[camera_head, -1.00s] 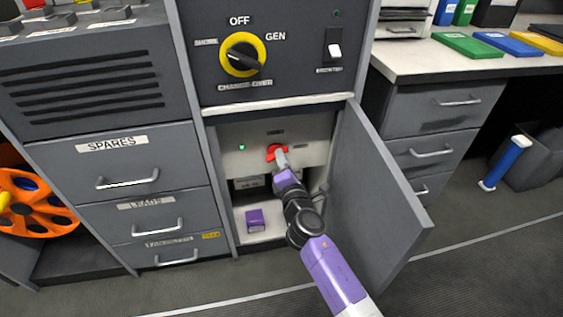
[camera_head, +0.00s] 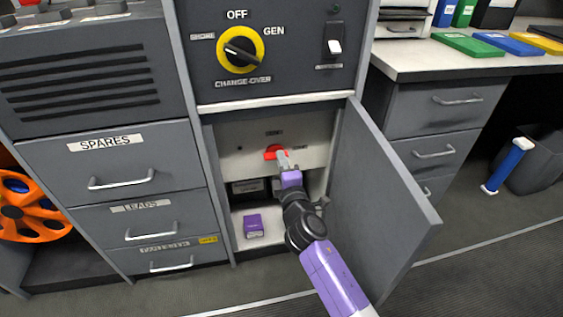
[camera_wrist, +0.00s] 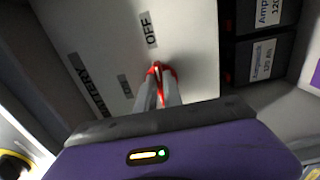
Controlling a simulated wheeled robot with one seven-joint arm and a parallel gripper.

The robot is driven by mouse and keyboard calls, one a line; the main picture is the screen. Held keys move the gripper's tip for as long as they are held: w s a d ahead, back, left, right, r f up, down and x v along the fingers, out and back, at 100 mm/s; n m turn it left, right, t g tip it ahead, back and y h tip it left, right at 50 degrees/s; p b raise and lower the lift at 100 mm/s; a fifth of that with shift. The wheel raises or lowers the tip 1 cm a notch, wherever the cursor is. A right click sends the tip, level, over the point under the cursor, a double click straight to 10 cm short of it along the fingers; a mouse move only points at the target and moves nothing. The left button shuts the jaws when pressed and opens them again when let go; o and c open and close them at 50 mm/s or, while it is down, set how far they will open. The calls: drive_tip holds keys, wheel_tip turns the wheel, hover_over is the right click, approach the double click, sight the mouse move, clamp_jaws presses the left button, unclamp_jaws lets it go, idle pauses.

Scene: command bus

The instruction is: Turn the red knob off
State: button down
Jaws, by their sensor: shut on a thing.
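The red knob (camera_head: 272,152) sits on the pale panel (camera_head: 232,140) inside the open cabinet, below the yellow change-over switch. My gripper (camera_head: 283,158) reaches in from the front and is shut on the knob, hiding part of it. In the wrist view the knob (camera_wrist: 157,70) shows between the two fingertips (camera_wrist: 158,88), with its tip toward the word OFF on the panel.
The cabinet door (camera_head: 385,190) stands open close to the right of my arm. A purple box (camera_head: 253,226) lies on the cabinet floor, and dark battery boxes (camera_wrist: 262,58) stand behind. Drawers (camera_head: 120,165) flank the left side.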

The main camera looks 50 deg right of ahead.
drive_tip(key=shift+f, duration=0.1)
drive_tip(key=c, duration=1.5)
unclamp_jaws()
drive_tip(key=shift+v, duration=3.9)
